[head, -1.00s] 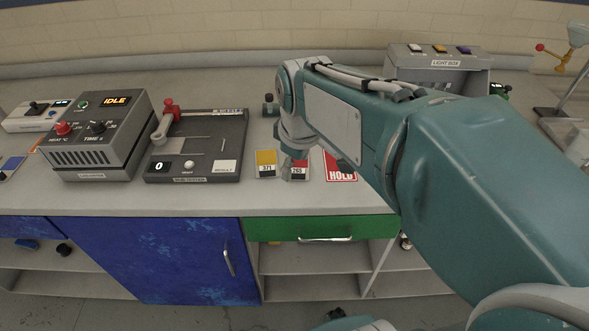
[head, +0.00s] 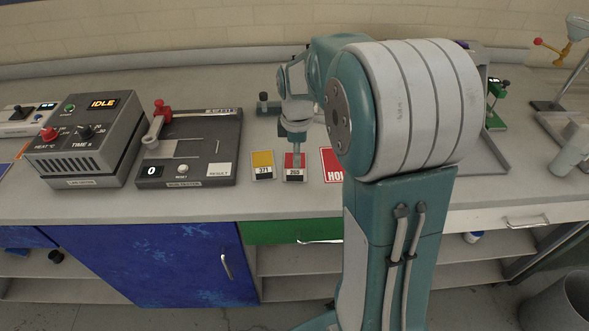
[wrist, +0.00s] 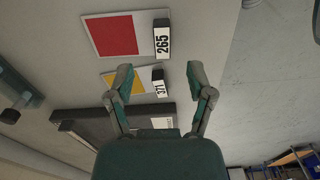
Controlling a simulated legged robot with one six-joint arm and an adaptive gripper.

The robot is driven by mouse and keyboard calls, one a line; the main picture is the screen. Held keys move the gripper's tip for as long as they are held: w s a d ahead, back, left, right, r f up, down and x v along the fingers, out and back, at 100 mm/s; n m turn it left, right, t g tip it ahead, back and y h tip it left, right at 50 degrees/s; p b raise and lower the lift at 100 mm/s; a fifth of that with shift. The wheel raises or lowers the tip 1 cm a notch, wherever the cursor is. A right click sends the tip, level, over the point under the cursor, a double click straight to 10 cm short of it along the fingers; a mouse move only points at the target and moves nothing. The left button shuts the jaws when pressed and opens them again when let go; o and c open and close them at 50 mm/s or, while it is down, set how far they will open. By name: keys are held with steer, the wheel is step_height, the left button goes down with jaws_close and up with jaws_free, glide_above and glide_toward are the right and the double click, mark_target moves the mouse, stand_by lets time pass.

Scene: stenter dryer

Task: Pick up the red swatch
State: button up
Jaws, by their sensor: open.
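The red swatch (head: 301,161) is a small card with a "265" label, lying flat near the bench's front edge. It also shows at the top of the wrist view (wrist: 112,35), with its label block on its right end. In the head view my gripper (head: 295,152) points down over the red swatch and partly covers it. In the wrist view my gripper (wrist: 158,76) has its fingers spread with nothing between them, and the red swatch lies beyond the fingertips. The exact height above the bench is hard to tell.
A yellow swatch (head: 263,160) labelled "371" lies just left of the red one. A red HOLD card (head: 331,164) lies to the right, partly hidden by my arm. The rub tester (head: 190,150) and lab dryer (head: 85,140) stand further left.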

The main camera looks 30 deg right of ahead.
mark_target(296, 172)
step_height(296, 172, down, 7)
steer(key=shift+s+a+f, duration=0.1)
stand_by(0.3)
jaws_close()
